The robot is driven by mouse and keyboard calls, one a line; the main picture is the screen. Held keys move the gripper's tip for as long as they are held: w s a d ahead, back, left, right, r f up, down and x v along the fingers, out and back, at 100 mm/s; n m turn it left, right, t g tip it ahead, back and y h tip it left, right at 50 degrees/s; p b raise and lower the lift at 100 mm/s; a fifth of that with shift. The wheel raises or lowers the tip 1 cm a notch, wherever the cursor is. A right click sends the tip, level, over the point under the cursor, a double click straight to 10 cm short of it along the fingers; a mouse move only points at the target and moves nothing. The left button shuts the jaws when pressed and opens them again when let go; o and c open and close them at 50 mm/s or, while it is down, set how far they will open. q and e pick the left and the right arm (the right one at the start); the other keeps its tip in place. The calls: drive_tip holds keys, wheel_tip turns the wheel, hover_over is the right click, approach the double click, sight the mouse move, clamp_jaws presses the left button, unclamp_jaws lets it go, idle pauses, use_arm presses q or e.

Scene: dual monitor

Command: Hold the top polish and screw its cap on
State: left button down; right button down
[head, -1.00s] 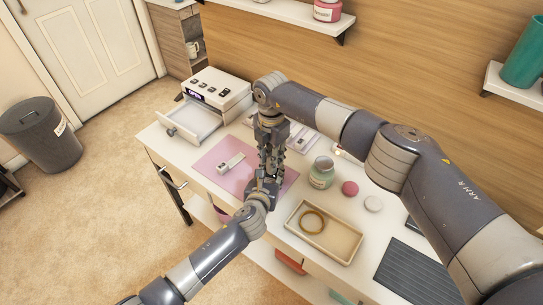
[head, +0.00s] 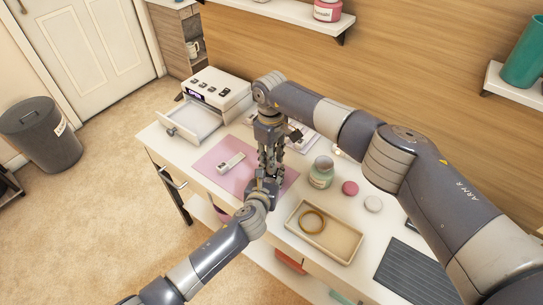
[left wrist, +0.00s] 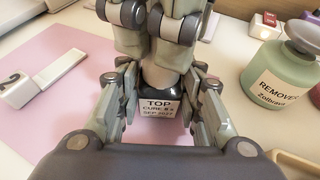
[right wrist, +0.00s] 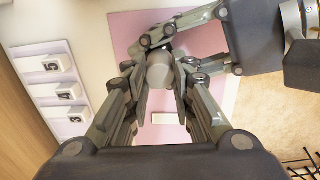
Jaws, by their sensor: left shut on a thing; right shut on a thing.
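In the head view the left gripper (head: 264,184) comes from the front. My right gripper (head: 271,168) points straight down just above it. In the right wrist view a greyish rounded piece, seemingly the cap (right wrist: 160,72), sits between the right fingers. The fingers hide where cap and bottle neck meet, so I cannot tell whether they touch.
A white numbered piece (head: 231,162) lies on the pink mat (head: 213,151). A remover jar (head: 321,174), pink and white round items, and a tray (head: 336,250) with a ring stand to the right. A white device with an open drawer (head: 190,122) stands at the back left.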

use_arm(q)
drive_tip(key=shift+f, duration=0.1)
use_arm(e)
drive_tip(key=c, duration=1.4)
unclamp_jaws()
drive_tip(key=shift+o, duration=0.2)
drive_tip(key=shift+r, duration=2.25)
